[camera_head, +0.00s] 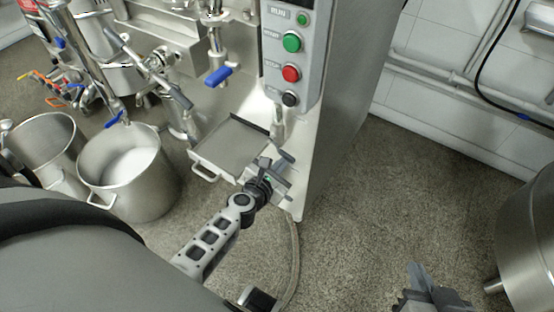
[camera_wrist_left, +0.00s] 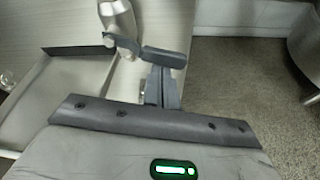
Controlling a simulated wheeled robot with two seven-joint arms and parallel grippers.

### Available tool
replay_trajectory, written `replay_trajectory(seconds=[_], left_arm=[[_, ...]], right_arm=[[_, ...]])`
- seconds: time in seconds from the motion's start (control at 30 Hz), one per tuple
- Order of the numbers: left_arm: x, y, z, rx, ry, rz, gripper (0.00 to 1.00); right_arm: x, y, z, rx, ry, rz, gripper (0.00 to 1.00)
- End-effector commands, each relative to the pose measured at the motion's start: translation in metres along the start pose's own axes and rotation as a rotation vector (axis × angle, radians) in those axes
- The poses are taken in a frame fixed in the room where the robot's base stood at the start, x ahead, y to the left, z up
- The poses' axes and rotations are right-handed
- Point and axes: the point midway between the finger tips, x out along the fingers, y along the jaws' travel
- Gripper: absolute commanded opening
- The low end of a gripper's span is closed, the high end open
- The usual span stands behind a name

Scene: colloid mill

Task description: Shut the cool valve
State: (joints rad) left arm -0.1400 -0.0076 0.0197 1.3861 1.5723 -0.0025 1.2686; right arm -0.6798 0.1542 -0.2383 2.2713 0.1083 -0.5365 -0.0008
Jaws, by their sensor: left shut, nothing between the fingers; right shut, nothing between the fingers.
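My left gripper (camera_head: 284,163) is in front of the machine's lower right corner, beside the metal tray, with its jaws shut and empty. In the left wrist view its dark fingers (camera_wrist_left: 162,72) are together. A short metal fitting (camera_head: 278,122) hangs from the machine just above the gripper; it shows near the fingertips in the left wrist view (camera_wrist_left: 117,18), and I cannot tell whether they touch. A blue-handled valve (camera_head: 218,77) is on a pipe left of the control panel. No label shows which is the cool valve. My right gripper (camera_head: 428,283) is shut and empty at the bottom.
The control panel (camera_head: 290,60) has green, red and black buttons. A metal tray (camera_head: 205,166) juts out below. Steel pots (camera_head: 145,200) stand at the left, under another blue handle (camera_head: 113,119). A steel vessel (camera_head: 530,240) is at the right edge. Floor between is clear.

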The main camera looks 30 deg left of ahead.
Motion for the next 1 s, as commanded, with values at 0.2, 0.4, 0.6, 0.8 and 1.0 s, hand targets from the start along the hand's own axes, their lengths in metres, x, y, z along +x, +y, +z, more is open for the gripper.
replay_trajectory(seconds=[0.2, 0.4, 0.6, 0.8, 1.0], left_arm=[[-0.004, 0.0, 0.013, -0.142, -0.002, -0.047, 0.0], [-0.005, -0.001, 0.017, -0.221, -0.004, -0.076, 0.0], [-0.005, -0.001, 0.019, -0.26, -0.004, -0.089, 0.0], [-0.005, -0.001, 0.019, -0.268, -0.004, -0.092, 0.0], [-0.005, -0.001, 0.018, -0.267, -0.004, -0.091, 0.0]], right_arm=[[-0.021, 0.003, -0.025, -0.007, 0.047, 0.027, 0.0], [-0.027, 0.001, -0.029, 0.004, 0.046, 0.029, 0.0], [-0.024, 0.001, -0.021, 0.009, 0.022, 0.03, 0.0], [-0.022, 0.002, -0.026, 0.006, 0.033, 0.028, 0.0], [-0.021, 0.001, -0.028, 0.004, 0.038, 0.027, 0.0]])
